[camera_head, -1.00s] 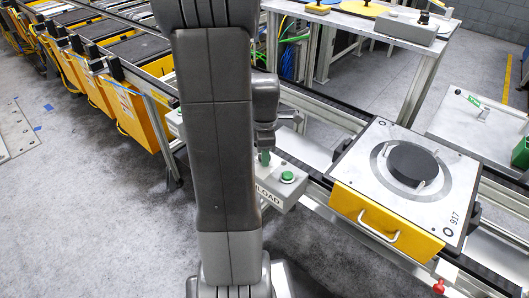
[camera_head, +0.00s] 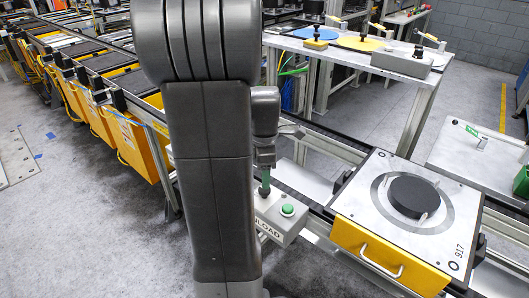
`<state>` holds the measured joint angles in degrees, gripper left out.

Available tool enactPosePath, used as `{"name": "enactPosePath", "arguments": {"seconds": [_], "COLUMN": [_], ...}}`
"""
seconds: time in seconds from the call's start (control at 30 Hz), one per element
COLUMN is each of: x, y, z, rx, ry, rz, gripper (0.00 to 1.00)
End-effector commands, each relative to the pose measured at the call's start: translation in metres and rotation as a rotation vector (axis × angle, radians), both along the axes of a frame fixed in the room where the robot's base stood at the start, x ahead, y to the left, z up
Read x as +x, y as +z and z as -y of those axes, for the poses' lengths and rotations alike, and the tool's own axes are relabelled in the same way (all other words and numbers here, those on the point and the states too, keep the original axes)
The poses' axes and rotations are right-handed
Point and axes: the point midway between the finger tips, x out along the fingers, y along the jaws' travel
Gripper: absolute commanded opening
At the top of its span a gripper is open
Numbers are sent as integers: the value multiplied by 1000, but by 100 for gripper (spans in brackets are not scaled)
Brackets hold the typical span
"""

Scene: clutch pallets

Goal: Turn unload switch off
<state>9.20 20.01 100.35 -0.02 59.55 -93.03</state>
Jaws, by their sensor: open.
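The unload box (camera_head: 279,226) is a light grey control box with dark "LOAD" lettering showing on its front; the start of the word is hidden behind my arm. A round green push button (camera_head: 287,209) sits on its top. My gripper (camera_head: 264,187) points down over the box's left part, left of the green button. A green piece shows below my dark wrist, and a small dark part lies under it. Whether that is a fingertip or the switch is unclear, as is any contact. The gripper is open; its fingers are small and mostly hidden.
A pallet (camera_head: 377,234) with a yellow front, handle and black disc stands on the conveyor right of the box. Yellow-sided pallets (camera_head: 137,138) line the conveyor at left. A worktable (camera_head: 351,53) stands behind. The floor (camera_head: 90,220) at front left is clear.

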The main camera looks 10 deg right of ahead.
Motion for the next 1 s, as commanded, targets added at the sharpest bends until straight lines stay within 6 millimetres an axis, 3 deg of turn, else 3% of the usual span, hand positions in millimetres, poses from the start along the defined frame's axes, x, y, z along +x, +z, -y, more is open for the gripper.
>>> {"name": "enactPosePath", "arguments": {"seconds": [0.2, 0.4, 0.67, 1.0], "x": [1, 0, 0, 0], "y": [50, 76, 84, 75], "z": [0, 0, 0, 0], "rx": [0, 0, 0, 0], "ry": [0, 0, 0, 0], "rz": [4, 1, 0, -4], "gripper": [56, 56, 56, 56]}}
